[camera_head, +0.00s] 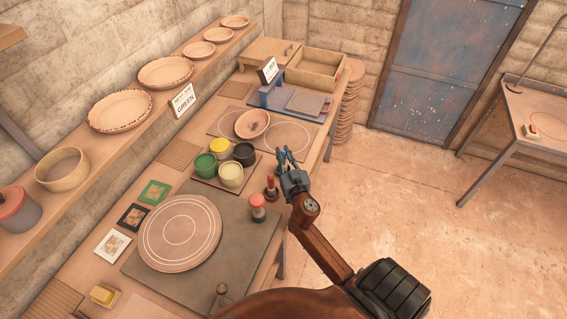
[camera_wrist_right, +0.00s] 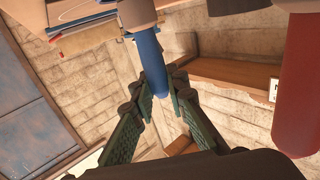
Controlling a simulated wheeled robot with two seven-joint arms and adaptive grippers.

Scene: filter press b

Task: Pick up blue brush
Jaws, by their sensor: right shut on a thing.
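My right gripper (camera_head: 283,155) is at the right edge of the workbench, beside the paint jars. In the right wrist view its fingers (camera_wrist_right: 162,88) are closed around the handle of the blue brush (camera_wrist_right: 149,55). The brush's paler collar shows at the top of that view. In the head view the blue brush is hard to separate from the gripper's fingers. The left gripper does not show.
A red-handled brush (camera_head: 271,187) stands close to my right gripper; its red handle (camera_wrist_right: 297,95) also shows in the wrist view. Jars of yellow (camera_head: 220,146), green and black paint stand left. A red-capped jar (camera_head: 258,207) is nearer. Open floor lies right.

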